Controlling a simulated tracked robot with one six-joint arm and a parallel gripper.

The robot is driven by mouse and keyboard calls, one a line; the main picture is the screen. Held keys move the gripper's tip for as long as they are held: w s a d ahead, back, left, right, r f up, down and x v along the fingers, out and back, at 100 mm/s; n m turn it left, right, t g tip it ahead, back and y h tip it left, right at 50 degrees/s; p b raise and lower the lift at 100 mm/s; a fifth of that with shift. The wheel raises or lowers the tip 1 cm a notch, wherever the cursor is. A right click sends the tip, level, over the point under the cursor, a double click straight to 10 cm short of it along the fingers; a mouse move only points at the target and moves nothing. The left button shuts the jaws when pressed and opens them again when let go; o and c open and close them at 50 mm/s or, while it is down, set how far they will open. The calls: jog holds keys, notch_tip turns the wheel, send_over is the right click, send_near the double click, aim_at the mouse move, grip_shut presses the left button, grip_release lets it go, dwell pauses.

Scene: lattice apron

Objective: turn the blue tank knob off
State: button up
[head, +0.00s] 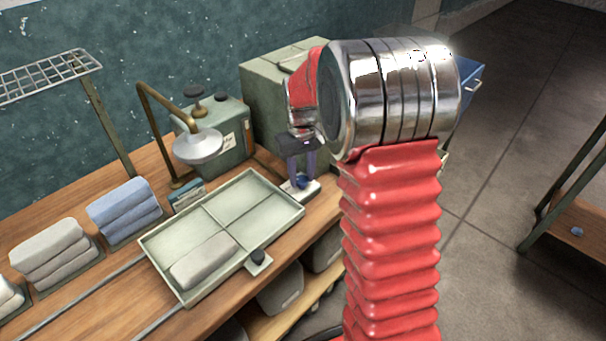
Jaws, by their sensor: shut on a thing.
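The blue tank knob (302,183) sits on a small pale base (313,190) on the wooden bench, just right of the tray. Only a small part of the knob shows between the fingers. My gripper (301,180) points down from above and is shut on the knob. The fingers hide most of it, so I cannot tell which way it is turned. The red-sleeved arm hides part of the space to the right.
A divided tray (226,208) holding a grey folded cloth (204,261) lies left of the knob. Behind are a green box (262,103) and a lamp (198,145). Folded towels (124,208) lie left.

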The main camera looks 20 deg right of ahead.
aim_at(301, 178)
jog(key=shift+w+r, duration=0.2)
jog(key=o, duration=1)
jog(key=shift+s+f, duration=0.15)
notch_tip(301, 178, up, 14)
jog(key=shift+f, duration=0.1)
dwell(0.5)
